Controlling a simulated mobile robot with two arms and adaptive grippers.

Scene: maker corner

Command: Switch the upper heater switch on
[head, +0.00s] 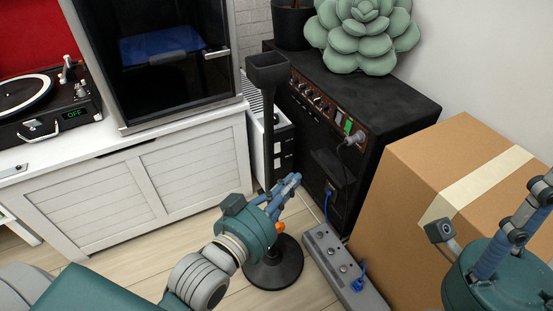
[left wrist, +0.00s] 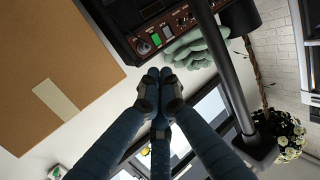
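The heater (head: 257,143) is a white, ribbed unit on the floor between the white cabinet and the black amplifier. Its narrow end carries a dark control panel (head: 287,150) with small light parts one above another; the switch positions are too small to tell. A black stand pole partly hides it. My left gripper (head: 294,181) is in front of and below the panel, apart from it, beside the pole. In the left wrist view its fingertips (left wrist: 159,76) meet with nothing between them. The heater is not clear there. My right gripper (head: 530,205) is at the right edge, partly cut off.
The black stand (head: 270,75) has a round base (head: 273,265) by my left gripper. The black amplifier (head: 405,97) bears a green succulent (head: 365,35). A power strip (head: 335,262) lies on the floor, and a cardboard box (head: 410,175) stands at right. The front-left floor is clear.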

